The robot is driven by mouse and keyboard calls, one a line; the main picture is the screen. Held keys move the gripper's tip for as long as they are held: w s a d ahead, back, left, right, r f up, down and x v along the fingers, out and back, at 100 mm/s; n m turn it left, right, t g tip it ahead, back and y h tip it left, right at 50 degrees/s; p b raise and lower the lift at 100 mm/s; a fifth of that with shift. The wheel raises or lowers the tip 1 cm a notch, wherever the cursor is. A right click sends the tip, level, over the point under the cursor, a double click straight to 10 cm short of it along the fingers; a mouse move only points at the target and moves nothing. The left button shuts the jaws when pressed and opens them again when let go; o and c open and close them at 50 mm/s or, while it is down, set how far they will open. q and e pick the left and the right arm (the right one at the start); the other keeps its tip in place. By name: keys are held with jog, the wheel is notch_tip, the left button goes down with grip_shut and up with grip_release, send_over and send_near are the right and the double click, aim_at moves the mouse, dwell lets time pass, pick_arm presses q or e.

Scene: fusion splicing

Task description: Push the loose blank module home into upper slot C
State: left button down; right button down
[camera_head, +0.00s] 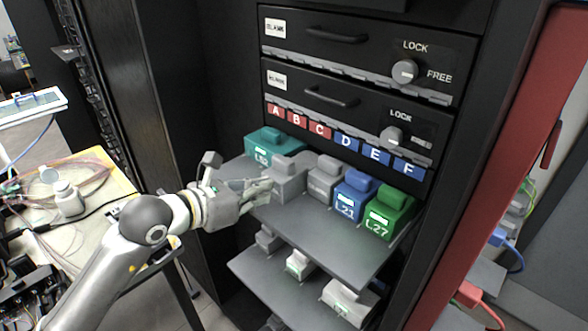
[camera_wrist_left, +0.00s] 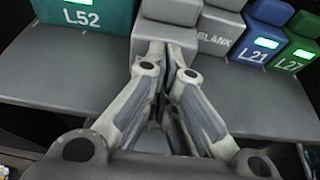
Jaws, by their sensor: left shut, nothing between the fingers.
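My left gripper (camera_head: 268,186) is shut and empty. Its fingertips are at the front of a grey module (camera_head: 290,178), which stands farther out on the upper shelf (camera_head: 335,232) than its neighbours. In the left wrist view the shut fingers (camera_wrist_left: 172,62) cover much of that grey module's front (camera_wrist_left: 150,42), so its label is hidden. I cannot tell whether they touch it. A second grey module, marked BLANK (camera_head: 324,180), stands just to its right. The slot labels A to F (camera_head: 320,130) run above the row, with red C above the grey modules. My right gripper is not in view.
The teal L52 module (camera_head: 268,146) stands left of the grey pair; the blue L21 (camera_head: 354,194) and green L27 (camera_head: 388,214) stand right. A lower shelf (camera_head: 268,283) holds more modules. Two drawers with LOCK knobs (camera_head: 405,72) are above. A cluttered yellow table (camera_head: 98,172) is at left.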

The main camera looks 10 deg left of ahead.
aim_at(282, 177)
pick_arm(q)
jog(key=shift+w+d, duration=1)
jog(key=shift+w, duration=0.25)
jog(key=shift+w+d, duration=0.95)
jog(key=shift+w, duration=0.25)
jog(key=shift+s+a+f+b, duration=0.1)
jog(key=shift+s+a+b, duration=0.25)
jog(key=shift+s+a, duration=0.5)
jog(key=shift+s+a+b, duration=0.35)
jog(key=shift+s+a, duration=0.3)
jog(key=shift+s, duration=0.35)
jog(key=shift+s+a+b, duration=0.4)
jog(key=shift+s+a, duration=0.3)
jog(key=shift+s, duration=0.2)
jog(key=shift+s+a, duration=0.35)
jog(key=shift+s, duration=0.15)
